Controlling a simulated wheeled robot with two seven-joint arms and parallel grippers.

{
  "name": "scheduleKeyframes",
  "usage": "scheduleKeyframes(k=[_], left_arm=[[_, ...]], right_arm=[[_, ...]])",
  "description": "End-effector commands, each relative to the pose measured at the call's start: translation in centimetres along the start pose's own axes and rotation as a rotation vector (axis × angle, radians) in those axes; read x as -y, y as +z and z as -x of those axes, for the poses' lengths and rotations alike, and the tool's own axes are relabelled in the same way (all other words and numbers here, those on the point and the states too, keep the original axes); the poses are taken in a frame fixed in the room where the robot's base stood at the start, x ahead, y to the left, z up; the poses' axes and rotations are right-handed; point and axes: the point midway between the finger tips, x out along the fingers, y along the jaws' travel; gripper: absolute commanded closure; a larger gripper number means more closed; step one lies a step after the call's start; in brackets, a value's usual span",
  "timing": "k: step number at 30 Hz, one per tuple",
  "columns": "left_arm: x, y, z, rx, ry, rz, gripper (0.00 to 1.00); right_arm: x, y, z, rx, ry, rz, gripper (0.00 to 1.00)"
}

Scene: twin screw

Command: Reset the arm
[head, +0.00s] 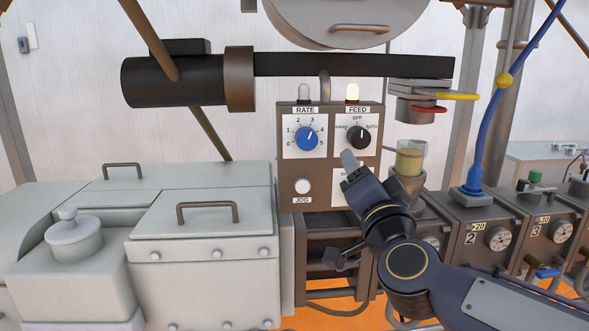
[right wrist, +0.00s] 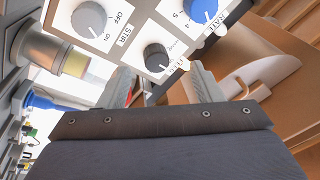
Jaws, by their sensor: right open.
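The control panel (head: 329,200) carries a blue RATE knob (head: 306,138) and a black FEED knob (head: 358,138). The RATE pointer is between 3 and 4; the FEED pointer leans up-right, toward AUTO. A JOG button (head: 302,186) sits at lower left. My right gripper (head: 349,161) is in front of the panel's lower right part, just below the FEED knob, hiding the control there. In the right wrist view my right gripper (right wrist: 161,88) is open and empty, with the FEED knob (right wrist: 155,57) and a grey STIR knob (right wrist: 88,18) beyond its fingers. My left gripper is not in view.
A grey lidded housing (head: 205,215) stands left. A glass cup (head: 409,160) of yellowish material stands close right of my right gripper. A blue hose (head: 490,125) and gauge blocks (head: 487,240) are farther right.

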Motion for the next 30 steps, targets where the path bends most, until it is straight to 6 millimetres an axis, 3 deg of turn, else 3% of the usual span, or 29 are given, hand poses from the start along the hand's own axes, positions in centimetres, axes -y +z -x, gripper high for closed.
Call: scheduleKeyframes(k=[5, 12, 18, 23, 30], left_arm=[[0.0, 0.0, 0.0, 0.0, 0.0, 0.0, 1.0], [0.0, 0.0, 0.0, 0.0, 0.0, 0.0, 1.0], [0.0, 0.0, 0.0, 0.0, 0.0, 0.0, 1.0], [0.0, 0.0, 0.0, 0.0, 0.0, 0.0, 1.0], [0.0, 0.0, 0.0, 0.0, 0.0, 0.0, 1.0]], right_arm=[[-5.5, 3.6, 7.0, 0.358, -0.03, 0.163, 0.41], [-15.6, 10.0, 20.4, 0.857, 0.163, 0.288, 0.41], [-20.8, 12.6, 29.5, 1.12, 0.346, 0.302, 0.41], [-22.2, 13.3, 32.6, 1.206, 0.414, 0.299, 0.41], [-22.4, 13.4, 33.0, 1.217, 0.42, 0.299, 0.41]])
